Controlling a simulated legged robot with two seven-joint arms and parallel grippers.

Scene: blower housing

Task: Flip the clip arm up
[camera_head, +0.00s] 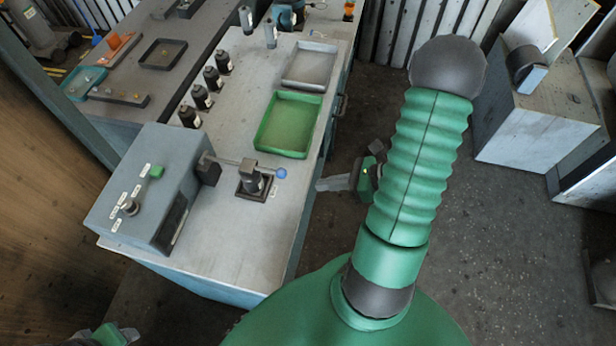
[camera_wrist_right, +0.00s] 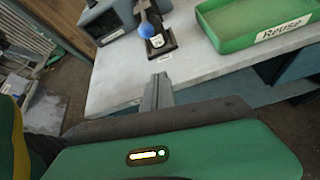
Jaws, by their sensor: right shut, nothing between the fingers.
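The clip arm (camera_head: 232,162) is a thin grey bar ending in a blue ball (camera_head: 281,173). It lies about level, running from a dark block on the grey control box over a small grey post on a black base (camera_head: 254,188). In the right wrist view the blue ball (camera_wrist_right: 145,30) shows ahead of the fingers, with the black base beside it. My right gripper (camera_head: 322,185) is shut and empty, just off the bench's right edge, to the right of the ball and apart from it. Part of my left arm (camera_head: 108,335) shows at the bottom left; its fingers cannot be made out.
The grey control box (camera_head: 150,190) with a knob and green button stands left. A green tray (camera_head: 288,124), labelled Reuse in the wrist view, and a grey tray (camera_head: 311,64) lie farther back. Several dark bottles (camera_head: 202,97) line the left. The bench front (camera_head: 240,250) is clear.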

